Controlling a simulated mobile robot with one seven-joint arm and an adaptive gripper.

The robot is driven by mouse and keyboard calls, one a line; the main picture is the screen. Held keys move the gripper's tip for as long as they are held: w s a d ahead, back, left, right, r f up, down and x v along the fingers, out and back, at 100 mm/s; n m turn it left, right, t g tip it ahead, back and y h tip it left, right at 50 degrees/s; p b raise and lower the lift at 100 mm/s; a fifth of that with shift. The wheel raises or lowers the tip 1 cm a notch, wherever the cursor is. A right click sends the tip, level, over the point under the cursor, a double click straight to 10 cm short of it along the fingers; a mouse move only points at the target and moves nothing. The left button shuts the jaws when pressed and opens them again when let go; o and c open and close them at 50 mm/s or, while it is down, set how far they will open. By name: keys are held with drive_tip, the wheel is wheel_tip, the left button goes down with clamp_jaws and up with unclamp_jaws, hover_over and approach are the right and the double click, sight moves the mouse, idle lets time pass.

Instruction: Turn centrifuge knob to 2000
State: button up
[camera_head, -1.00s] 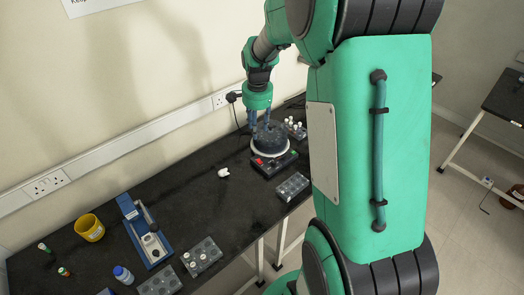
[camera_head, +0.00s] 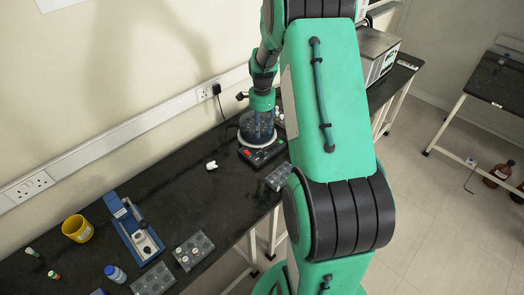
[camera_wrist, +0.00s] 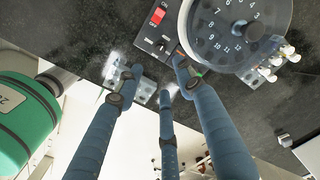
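The centrifuge (camera_head: 262,155) stands on the black bench, with a dark front panel and a red switch. In the wrist view its numbered round rotor (camera_wrist: 232,42) is at top right, and the panel (camera_wrist: 150,42) with the red ON/OFF switch (camera_wrist: 157,15) is at top centre. Small dark controls show on the panel, but I cannot tell which is the speed knob or its setting. My gripper (camera_wrist: 155,82) has its blue fingers spread and empty. One fingertip appears close to the panel's edge; contact cannot be told. In the head view my gripper (camera_head: 257,122) is over the centrifuge.
A tube rack (camera_head: 278,177) sits in front of the centrifuge; a rack also shows behind the fingers in the wrist view (camera_wrist: 146,90). A small white item (camera_head: 211,165), a blue device (camera_head: 133,230), a yellow cup (camera_head: 77,228) and more racks (camera_head: 193,251) stand left. Bench between is clear.

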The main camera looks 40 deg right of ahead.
sight(262, 152)
wheel_tip(262, 152, down, 14)
drive_tip(key=b, duration=0.2)
drive_tip(key=shift+r+b, duration=0.1)
drive_tip(key=shift+b, duration=0.2)
idle(0.4)
clamp_jaws()
